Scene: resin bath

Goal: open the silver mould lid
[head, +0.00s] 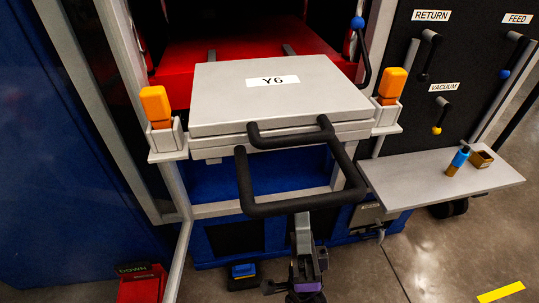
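The silver mould lid (330,88) is a thick flat slab with a white "Y6" label on top. It lies flat on a lower silver slab (352,130), with only a thin seam between them. A black bar handle (290,140) sticks out from the lid's front edge. A larger black handle (290,208) sticks out lower and nearer to me. My gripper (303,222) comes up from the bottom of the view, its tip at or just under the front bar of the larger handle. I cannot tell whether it touches the bar or whether its fingers are open.
Orange blocks (156,104) stand in holders on both sides of the mould. A grey shelf (405,175) at right carries a blue-and-brown bottle (457,160) and a small brown box (481,159). Labelled levers are on the black panel (460,65). A red "DOWN" pedal (140,287) is at lower left.

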